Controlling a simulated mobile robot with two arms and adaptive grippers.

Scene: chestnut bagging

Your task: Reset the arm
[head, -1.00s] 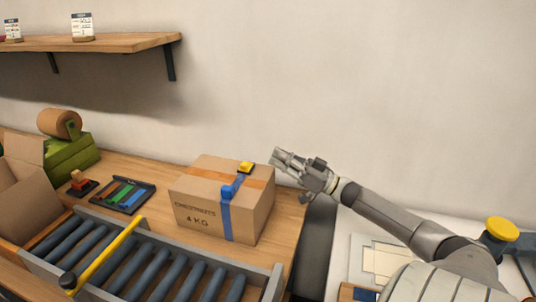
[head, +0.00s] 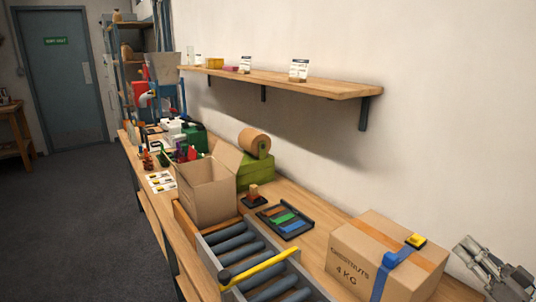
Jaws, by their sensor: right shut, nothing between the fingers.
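My right gripper (head: 482,262) shows at the lower right edge, just right of the closed chestnut box. It is shut and empty, apart from the box and near the wall. Most of my right arm is outside the picture. My left gripper is not in view.
A roller conveyor (head: 216,261) with a yellow bar (head: 262,268) lies left of the box. An open carton (head: 206,192), a tray of coloured strips (head: 286,221) and a green tape dispenser (head: 254,172) are behind. A wooden shelf (head: 330,87) juts from the wall. The floor at left is clear.

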